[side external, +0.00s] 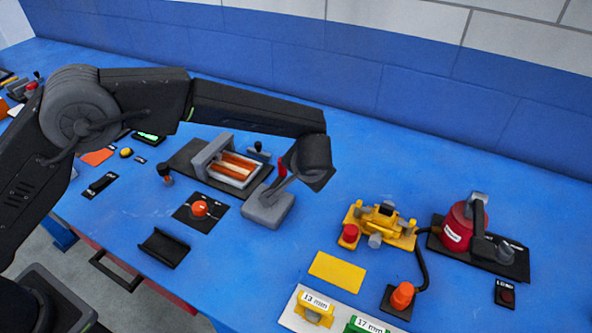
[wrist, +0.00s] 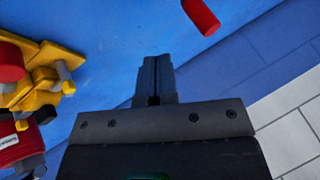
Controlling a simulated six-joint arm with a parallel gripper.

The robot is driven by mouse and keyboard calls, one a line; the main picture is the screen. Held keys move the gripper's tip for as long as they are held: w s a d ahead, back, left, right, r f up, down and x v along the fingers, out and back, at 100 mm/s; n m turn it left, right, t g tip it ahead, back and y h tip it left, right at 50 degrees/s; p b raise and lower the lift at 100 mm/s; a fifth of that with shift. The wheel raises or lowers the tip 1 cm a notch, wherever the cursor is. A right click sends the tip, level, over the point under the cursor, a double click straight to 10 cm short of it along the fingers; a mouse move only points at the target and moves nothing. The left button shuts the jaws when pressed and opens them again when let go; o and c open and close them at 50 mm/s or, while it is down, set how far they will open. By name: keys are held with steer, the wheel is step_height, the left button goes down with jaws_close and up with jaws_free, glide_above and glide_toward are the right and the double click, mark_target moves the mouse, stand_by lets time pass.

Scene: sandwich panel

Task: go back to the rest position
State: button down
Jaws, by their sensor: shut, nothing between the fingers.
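My gripper (wrist: 153,68) shows in the wrist view with its two dark fingers together and nothing between them. Blue table surface lies behind the fingertips. In the side view my arm reaches right from the left edge, and its dark end hangs above the table, just right of a grey block with a lever (side external: 268,206). The fingers are hard to make out there. A red lever grip (wrist: 201,16) shows at the top of the wrist view, apart from the fingers.
A yellow device (side external: 380,225) and a red device (side external: 463,228) stand to the right on the blue table (side external: 240,295). A press-like fixture (side external: 215,155) stands behind the grey block. A yellow plate (side external: 337,270) lies in front. A wall runs along the back.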

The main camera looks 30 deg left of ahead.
steer(key=v, duration=0.6)
steer(key=shift+d, duration=0.15)
steer(key=s+a+r+n+g+h, duration=0.1)
steer(key=s+a+r, duration=0.4)
steer(key=a+r, duration=0.25)
steer(key=s+a+r+h, duration=0.1)
steer(key=s+a+r, duration=0.45)
steer(key=a, duration=0.25)
steer(key=s+a+h, duration=0.1)
steer(key=s+a, duration=0.3)
steer(key=s, duration=0.5)
steer(key=s+a+r+n+h, duration=0.1)
steer(key=s+a, duration=0.3)
steer(key=s, duration=0.5)
steer(key=shift+s, duration=0.2)
steer(key=c, duration=1.9)
jaws_free()
steer(key=shift+a+r, duration=0.1)
steer(key=shift+a, duration=0.05)
